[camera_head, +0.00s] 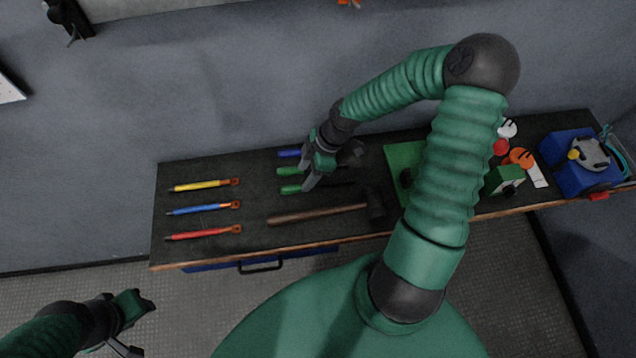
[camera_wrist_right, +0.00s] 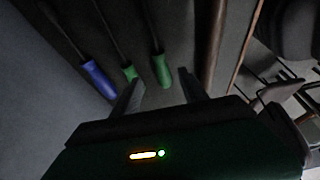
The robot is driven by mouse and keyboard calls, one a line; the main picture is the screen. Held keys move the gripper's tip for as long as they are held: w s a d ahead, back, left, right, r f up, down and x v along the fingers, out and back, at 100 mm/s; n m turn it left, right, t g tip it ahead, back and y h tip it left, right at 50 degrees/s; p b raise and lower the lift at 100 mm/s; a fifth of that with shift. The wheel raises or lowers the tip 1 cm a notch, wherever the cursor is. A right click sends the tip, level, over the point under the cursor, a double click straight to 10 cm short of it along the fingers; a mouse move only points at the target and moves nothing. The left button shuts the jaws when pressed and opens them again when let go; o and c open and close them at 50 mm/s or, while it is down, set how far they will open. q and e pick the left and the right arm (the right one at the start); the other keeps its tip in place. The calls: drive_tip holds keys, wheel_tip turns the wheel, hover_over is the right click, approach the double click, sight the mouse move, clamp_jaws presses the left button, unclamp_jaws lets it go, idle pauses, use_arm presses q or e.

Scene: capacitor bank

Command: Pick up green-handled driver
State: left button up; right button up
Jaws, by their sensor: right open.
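Two green-handled drivers lie side by side on the dark bench, the farther one (camera_head: 288,171) and the nearer one (camera_head: 291,189). In the right wrist view their handles show as the left green handle (camera_wrist_right: 129,73) and the right green handle (camera_wrist_right: 161,70). My right gripper (camera_head: 308,186) is open just above the drivers and partly hides them. In the right wrist view the right green handle lies between the two fingers, apart from both, and the left one is near the left fingertip. My left gripper (camera_head: 146,305) is off the bench at the lower left, its fingers apart.
A blue-handled driver (camera_head: 289,153) lies behind the green ones. A hammer (camera_head: 320,213) lies in front of them. Yellow (camera_head: 200,186), blue (camera_head: 203,208) and red (camera_head: 203,232) tools lie at the left. A blue box (camera_head: 570,170) stands at the right.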

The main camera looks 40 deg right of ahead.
sight(297, 186)
drive_tip(key=x, duration=0.2)
drive_tip(key=a+p+x, duration=0.1)
drive_tip(key=x, duration=0.2)
drive_tip(key=shift+s+a, duration=0.1)
drive_tip(key=shift+w+f, duration=0.25)
drive_tip(key=shift+f, duration=0.05)
drive_tip(key=shift+s+d, duration=0.1)
drive_tip(key=shift+d, duration=0.15)
clamp_jaws()
